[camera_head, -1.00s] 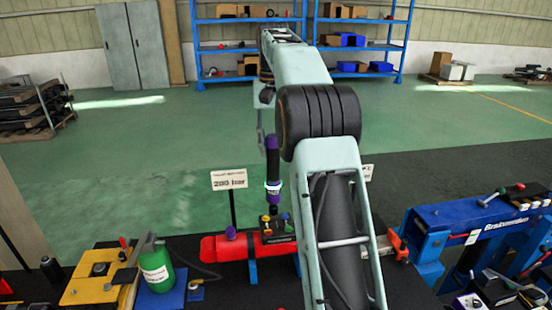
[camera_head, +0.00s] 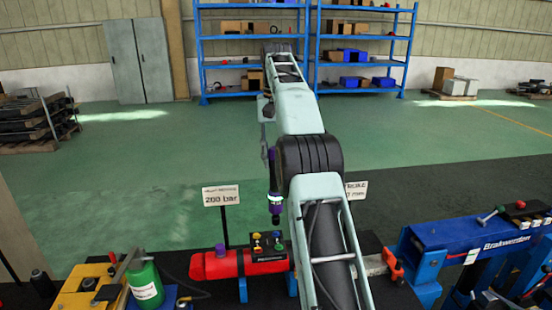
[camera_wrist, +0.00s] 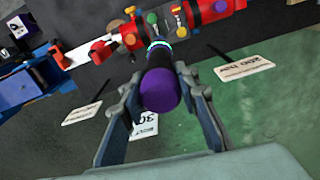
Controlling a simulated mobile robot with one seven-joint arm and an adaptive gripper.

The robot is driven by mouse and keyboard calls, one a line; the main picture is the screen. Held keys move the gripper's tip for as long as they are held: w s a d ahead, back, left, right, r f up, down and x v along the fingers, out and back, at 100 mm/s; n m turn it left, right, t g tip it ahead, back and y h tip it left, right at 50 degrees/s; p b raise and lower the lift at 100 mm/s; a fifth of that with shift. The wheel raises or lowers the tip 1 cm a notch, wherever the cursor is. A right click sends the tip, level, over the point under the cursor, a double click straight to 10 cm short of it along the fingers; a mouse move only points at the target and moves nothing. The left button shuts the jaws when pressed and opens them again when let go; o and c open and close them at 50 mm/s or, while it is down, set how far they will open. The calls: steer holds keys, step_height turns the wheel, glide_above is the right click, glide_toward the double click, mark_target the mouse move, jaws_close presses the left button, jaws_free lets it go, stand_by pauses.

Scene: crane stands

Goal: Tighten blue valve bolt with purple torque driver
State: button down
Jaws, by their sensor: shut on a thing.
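The purple torque driver (camera_head: 273,186) hangs upright with its dark lower end just above the red valve cylinder (camera_head: 215,264). In the wrist view the driver's purple cap (camera_wrist: 160,91) sits between the two fingers of my gripper (camera_wrist: 159,98), which is shut on it. A glowing ring shows at the driver's far end; its tip is hidden there. I cannot tell surely which bolt is blue, or whether the driver touches one.
A "200 bar" sign (camera_head: 220,196) stands behind the cylinder, and another sign (camera_head: 356,189) is partly behind my arm. A green bottle (camera_head: 145,284) stands to the left. A blue bench fixture (camera_head: 470,236) is at the right. Open floor lies behind.

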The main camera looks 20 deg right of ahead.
steer(key=shift+f+b, duration=1.15)
steer(key=shift+f, duration=0.15)
steer(key=shift+f+b, duration=0.35)
steer(key=shift+f, duration=0.5)
stand_by(0.8)
steer(key=shift+f+p, duration=0.1)
steer(key=shift+p, duration=1.4)
stand_by(3.5)
